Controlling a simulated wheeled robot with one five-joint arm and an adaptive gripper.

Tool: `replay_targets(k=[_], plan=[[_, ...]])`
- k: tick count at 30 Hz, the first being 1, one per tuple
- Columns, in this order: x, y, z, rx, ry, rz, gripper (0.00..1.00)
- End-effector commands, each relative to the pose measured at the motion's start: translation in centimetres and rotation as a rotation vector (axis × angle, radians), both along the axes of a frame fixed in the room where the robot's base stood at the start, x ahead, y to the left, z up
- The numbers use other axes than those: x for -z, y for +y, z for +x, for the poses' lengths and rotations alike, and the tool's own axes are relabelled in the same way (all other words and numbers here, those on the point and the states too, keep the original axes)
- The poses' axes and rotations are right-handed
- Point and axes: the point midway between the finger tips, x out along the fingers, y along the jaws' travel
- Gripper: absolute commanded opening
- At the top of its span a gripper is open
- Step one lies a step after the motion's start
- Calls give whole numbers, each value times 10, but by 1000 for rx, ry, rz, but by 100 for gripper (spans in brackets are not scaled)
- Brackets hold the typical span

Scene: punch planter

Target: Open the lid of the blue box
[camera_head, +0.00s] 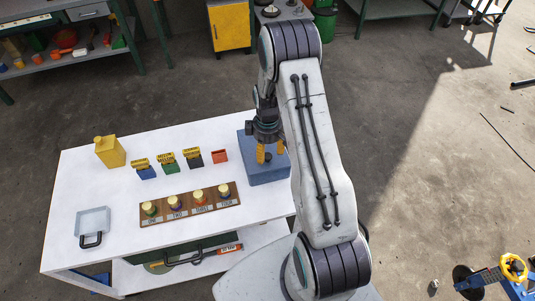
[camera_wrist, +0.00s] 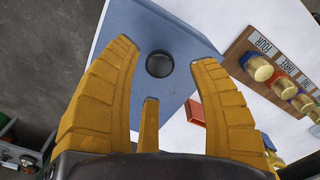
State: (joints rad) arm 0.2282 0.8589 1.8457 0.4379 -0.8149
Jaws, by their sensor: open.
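The blue box (camera_head: 262,175) stands at the right end of the white table, partly hidden by my arm. Its flat blue lid (camera_wrist: 190,35) fills the upper middle of the wrist view and looks closed. A round dark knob (camera_wrist: 159,65) sits on the lid. My gripper (camera_head: 270,151) is over the box, pointing down, with its yellow fingers spread. In the wrist view the knob shows between and just beyond the open fingers (camera_wrist: 163,58). Nothing is held, and I cannot tell whether any finger touches the lid.
The white table (camera_head: 90,175) also carries a wooden strip with several numbered knobs (camera_head: 190,204), small coloured boxes (camera_head: 167,163), a yellow can (camera_head: 110,152) and a grey tray with a black handle (camera_head: 92,222). An orange-red box (camera_head: 220,156) stands left of the blue box.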

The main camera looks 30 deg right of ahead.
Motion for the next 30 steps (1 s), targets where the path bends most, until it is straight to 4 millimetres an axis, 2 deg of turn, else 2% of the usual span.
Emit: replay_targets(k=[3, 9, 21, 30], plan=[[12, 0, 0, 1, 1, 0, 55], [24, 0, 0, 1, 0, 0, 55], [28, 0, 0, 1, -1, 0, 56], [27, 0, 0, 1, -1, 0, 29]])
